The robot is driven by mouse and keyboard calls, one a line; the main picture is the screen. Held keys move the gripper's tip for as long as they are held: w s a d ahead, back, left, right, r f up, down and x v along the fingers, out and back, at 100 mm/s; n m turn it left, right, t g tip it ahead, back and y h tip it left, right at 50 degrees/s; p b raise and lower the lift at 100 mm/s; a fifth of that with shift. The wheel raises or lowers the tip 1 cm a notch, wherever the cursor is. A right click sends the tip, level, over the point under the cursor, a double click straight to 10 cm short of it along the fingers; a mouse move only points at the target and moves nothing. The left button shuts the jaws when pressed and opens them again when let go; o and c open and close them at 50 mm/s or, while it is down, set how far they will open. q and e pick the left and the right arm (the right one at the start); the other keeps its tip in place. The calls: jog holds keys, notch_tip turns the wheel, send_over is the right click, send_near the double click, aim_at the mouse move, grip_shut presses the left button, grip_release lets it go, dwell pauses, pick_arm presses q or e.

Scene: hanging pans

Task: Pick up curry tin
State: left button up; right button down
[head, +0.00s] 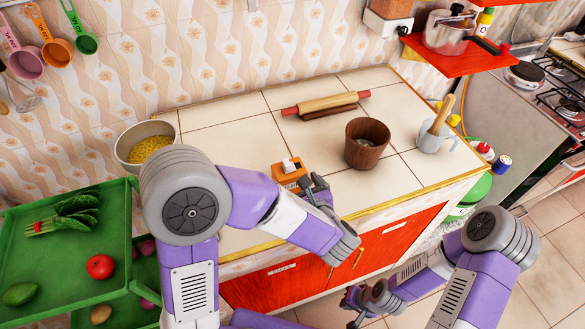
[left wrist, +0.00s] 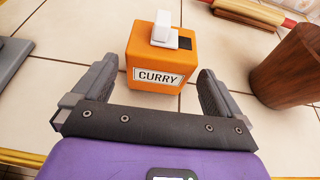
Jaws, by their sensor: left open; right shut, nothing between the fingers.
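The curry tin is an orange box with a white "CURRY" label and a white cap on top. In the head view the curry tin (head: 289,175) stands upright on the tiled counter (head: 235,160), partly hidden by my left arm. In the left wrist view the curry tin (left wrist: 157,62) is straight ahead. My left gripper (head: 312,186) is open beside it. In the left wrist view the fingers of my left gripper (left wrist: 153,90) point toward the tin's lower left and right sides, with the tin between their lines. My right gripper (head: 358,300) is shut and empty, low in front of the red cabinet.
A brown wooden pot (head: 366,145) stands right of the tin. A rolling pin (head: 325,102) lies behind it. A white mortar with a pestle (head: 436,125) is further right. A pot of yellow food (head: 148,145) and a green shelf (head: 60,250) are left.

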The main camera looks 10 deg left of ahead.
aim_at(289, 174)
pick_arm(q)
jog(key=shift+w+a+f, duration=0.2)
jog(key=shift+w+a, duration=0.3)
jog(key=shift+a, duration=0.1)
jog(key=b+x, duration=0.1)
jog(key=x, duration=0.3)
jog(key=shift+w+d+r, duration=0.1)
jog(key=shift+w+r, duration=0.1)
jog(key=c, duration=0.8)
